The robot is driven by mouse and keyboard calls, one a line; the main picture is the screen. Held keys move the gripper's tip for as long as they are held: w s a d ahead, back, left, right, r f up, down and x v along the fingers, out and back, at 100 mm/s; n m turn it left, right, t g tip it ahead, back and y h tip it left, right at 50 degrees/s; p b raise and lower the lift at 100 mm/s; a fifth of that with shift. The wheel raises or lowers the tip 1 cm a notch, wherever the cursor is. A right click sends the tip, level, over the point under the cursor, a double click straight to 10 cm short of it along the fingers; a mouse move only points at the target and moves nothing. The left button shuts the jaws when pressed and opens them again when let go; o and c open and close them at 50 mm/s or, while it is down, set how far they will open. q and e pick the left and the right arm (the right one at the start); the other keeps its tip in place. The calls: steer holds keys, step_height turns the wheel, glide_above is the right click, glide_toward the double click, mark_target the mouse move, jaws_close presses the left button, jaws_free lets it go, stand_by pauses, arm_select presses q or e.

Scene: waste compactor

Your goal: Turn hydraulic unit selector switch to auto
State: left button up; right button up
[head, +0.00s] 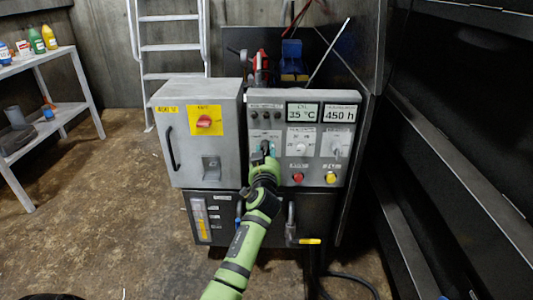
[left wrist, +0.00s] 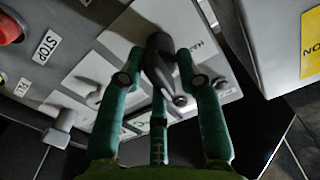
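The selector switch (left wrist: 160,50) is a dark lever knob on the grey control panel (head: 277,112). In the left wrist view it stands between the green fingers of my left gripper (left wrist: 160,75), its lower end pointing down and right. Narrow gaps show between the fingers and the knob; firm contact is not visible. In the head view my left gripper (head: 266,154) is at the panel's lower left and hides most of the switch. My right gripper is not in view.
A red button (head: 297,177) and a yellow button (head: 331,178) sit right of my gripper. A grey cabinet with a red switch (head: 204,121) stands left of the panel. Shelving (head: 45,65) is at far left, and a dark wall structure (head: 440,150) closes the right side.

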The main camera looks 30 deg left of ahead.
arm_select(q)
steer(key=shift+d+m, duration=0.15)
steer(key=shift+m, duration=0.25)
steer(key=m, duration=0.2)
steer(key=shift+f+m, duration=0.15)
steer(key=shift+m, duration=0.15)
steer(key=shift+d+m+p, duration=0.1)
steer(key=shift+m+p, duration=0.35)
steer(key=shift+m, duration=0.55)
steer(key=shift+f+m, duration=0.2)
steer(key=shift+m, duration=0.7)
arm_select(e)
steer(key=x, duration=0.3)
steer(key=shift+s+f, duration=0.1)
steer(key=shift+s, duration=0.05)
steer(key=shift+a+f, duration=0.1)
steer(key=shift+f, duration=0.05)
arm_select(q)
steer(key=o, duration=0.9)
steer(key=shift+w, duration=0.1)
